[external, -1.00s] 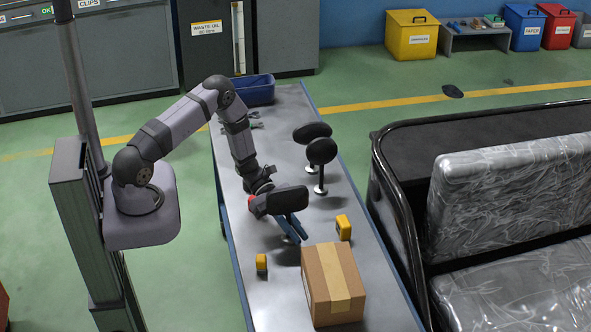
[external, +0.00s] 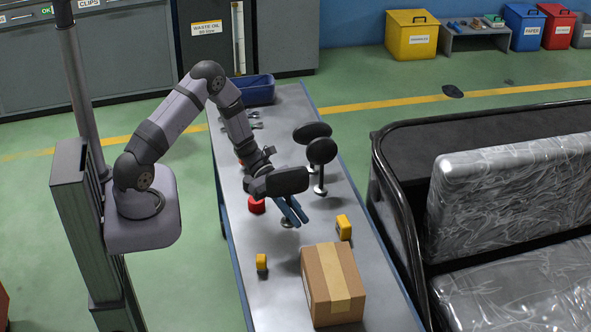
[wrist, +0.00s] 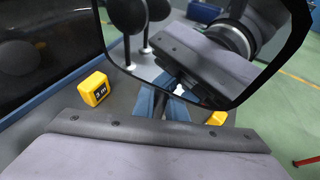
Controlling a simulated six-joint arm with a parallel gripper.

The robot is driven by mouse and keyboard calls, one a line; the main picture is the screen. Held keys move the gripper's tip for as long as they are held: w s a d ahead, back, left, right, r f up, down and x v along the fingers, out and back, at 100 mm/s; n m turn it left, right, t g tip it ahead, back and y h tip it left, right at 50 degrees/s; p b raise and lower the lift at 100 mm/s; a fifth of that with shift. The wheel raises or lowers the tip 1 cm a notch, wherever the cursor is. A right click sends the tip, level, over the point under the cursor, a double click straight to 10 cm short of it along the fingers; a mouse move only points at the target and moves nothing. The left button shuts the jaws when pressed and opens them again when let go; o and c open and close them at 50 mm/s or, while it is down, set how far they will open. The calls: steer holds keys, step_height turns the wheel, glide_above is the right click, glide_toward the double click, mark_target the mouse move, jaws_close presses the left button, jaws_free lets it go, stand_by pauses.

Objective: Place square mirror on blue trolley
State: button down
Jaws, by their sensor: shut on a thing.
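The square mirror (wrist: 205,62) has a black rim and fills the upper middle of the wrist view, reflecting part of my arm. In the external view its dark back (external: 283,181) shows at the end of my arm. My gripper (external: 293,211) is shut on the mirror's stem with its blue fingers, which also show below the mirror in the wrist view. A small round foot (external: 287,223) shows under the fingers. The mirror is over the grey-topped, blue-framed trolley (external: 262,280); the gap beneath is hard to judge. No other blue trolley is clearly seen.
Two dark round mirrors (external: 321,151) on stands are just behind and right of my gripper. A blue bin (external: 254,91) is at the far end.

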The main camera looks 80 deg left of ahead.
mark_target(288, 199)
steer(key=shift+r, duration=1.75)
